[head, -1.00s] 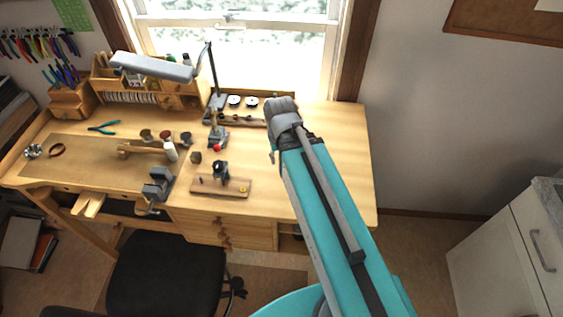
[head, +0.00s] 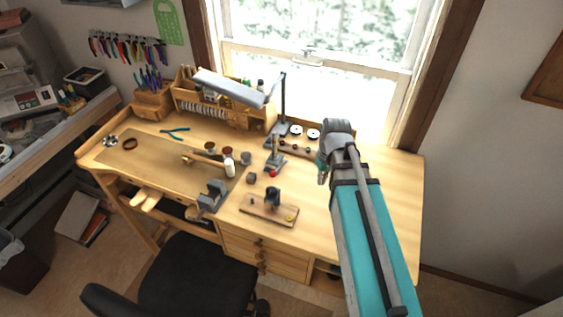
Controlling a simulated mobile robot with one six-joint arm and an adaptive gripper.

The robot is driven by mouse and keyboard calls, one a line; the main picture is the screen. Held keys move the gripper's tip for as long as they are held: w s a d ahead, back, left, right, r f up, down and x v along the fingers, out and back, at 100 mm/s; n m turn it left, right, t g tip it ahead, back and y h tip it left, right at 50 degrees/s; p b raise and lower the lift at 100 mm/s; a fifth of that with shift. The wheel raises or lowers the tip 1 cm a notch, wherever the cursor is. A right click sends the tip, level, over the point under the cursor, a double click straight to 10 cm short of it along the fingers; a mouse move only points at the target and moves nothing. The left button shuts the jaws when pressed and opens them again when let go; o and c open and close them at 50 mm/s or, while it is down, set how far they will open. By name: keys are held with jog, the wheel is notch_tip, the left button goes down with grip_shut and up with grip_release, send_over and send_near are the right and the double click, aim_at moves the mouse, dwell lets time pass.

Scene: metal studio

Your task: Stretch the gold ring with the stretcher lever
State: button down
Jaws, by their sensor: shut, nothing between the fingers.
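A small gold-yellow spot (head: 291,218), which looks like the gold ring, lies at the right end of a small wooden board (head: 257,212) on the workbench. A grey upright tool with a red knob (head: 272,173), which looks like the stretcher and its lever, stands farther back on the bench. My gripper (head: 322,174) hangs small below the end of my arm, to the right of the stretcher. It is shut and empty, and apart from both the ring and the stretcher. Its fingers are too small to make out in detail.
A dark grey device (head: 272,197) stands on the board. A desk lamp (head: 232,87) reaches over the back. A chair (head: 197,278) stands in front. The bench's right end is clear.

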jog(key=w+a+r+n+g+y+p, duration=0.2)
jog(key=w+a+r+n+p, duration=0.6)
jog(key=w+r, duration=0.3)
jog(key=shift+a+r+n+g+y+p, duration=0.3)
jog(key=shift+a+n+g+y, duration=0.1)
jog(key=shift+a+n, duration=0.4)
jog(key=shift+f, duration=0.15)
jog(key=b, duration=1.3)
send_near(279, 167)
jog(key=s+a+f, duration=0.4)
jog(key=s, duration=0.2)
jog(key=shift+s, duration=0.35)
jog(key=shift+a, duration=0.2)
